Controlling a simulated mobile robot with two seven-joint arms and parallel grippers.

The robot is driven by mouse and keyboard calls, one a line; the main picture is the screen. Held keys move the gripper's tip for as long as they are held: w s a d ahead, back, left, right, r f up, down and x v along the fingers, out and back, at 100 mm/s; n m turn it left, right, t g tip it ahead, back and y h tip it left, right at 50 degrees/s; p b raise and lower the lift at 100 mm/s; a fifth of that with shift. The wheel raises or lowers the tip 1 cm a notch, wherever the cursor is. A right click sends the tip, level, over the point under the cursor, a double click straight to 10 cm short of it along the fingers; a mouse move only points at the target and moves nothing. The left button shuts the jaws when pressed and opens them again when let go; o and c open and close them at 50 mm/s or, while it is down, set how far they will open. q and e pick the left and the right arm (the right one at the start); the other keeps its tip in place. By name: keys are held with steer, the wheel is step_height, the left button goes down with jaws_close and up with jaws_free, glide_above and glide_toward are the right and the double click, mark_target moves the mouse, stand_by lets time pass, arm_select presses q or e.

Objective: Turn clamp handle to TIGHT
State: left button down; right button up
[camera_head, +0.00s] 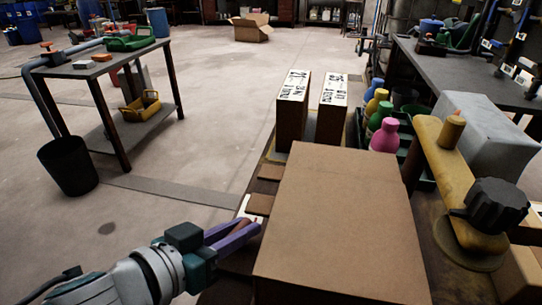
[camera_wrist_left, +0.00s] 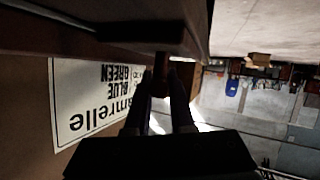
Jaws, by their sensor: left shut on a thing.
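My left gripper (camera_head: 240,231) is at the lower middle of the head view, at the left edge of the bench, beside a large brown box. Its fingers are shut on a reddish-brown bar (camera_head: 242,223), which looks like the clamp handle. In the left wrist view the bar (camera_wrist_left: 160,76) stands between the fingertips (camera_wrist_left: 169,95), under a dark overhanging edge. The rest of the clamp is hidden or too dark to tell. I cannot read a TIGHT mark in either view. My right gripper is not in view.
The large brown box (camera_head: 340,220) fills the bench right of my left gripper. Two labelled boxes (camera_head: 292,110) and coloured bottles (camera_head: 384,135) stand behind it. A yellow fixture with a black knob (camera_head: 497,205) is at the right. A printed sheet (camera_wrist_left: 88,100) is close in the wrist view.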

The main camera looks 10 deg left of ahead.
arm_select(q)
steer(key=shift+w+a+m+g+h, duration=0.1)
steer(key=shift+m+g+h, duration=0.5)
steer(key=shift+m+h, duration=0.4)
steer(key=shift+m+g+h+b, duration=0.3)
steer(key=shift+m+h+b, duration=0.1)
steer(key=shift+m, duration=0.1)
steer(key=shift+f+m+g+h+b, duration=0.15)
steer(key=shift+m+g+h+b, duration=0.85)
steer(key=shift+m+g, duration=0.15)
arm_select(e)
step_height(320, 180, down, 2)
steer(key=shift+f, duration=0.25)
arm_select(q)
steer(key=shift+m+g+h+b, duration=0.4)
steer(key=shift+m+g, duration=0.15)
steer(key=shift+m, duration=0.1)
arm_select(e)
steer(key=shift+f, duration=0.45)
arm_select(q)
steer(key=shift+s, duration=0.2)
steer(key=c, duration=0.8)
jaws_free()
steer(key=shift+d, duration=0.2)
steer(key=shift+r, duration=0.2)
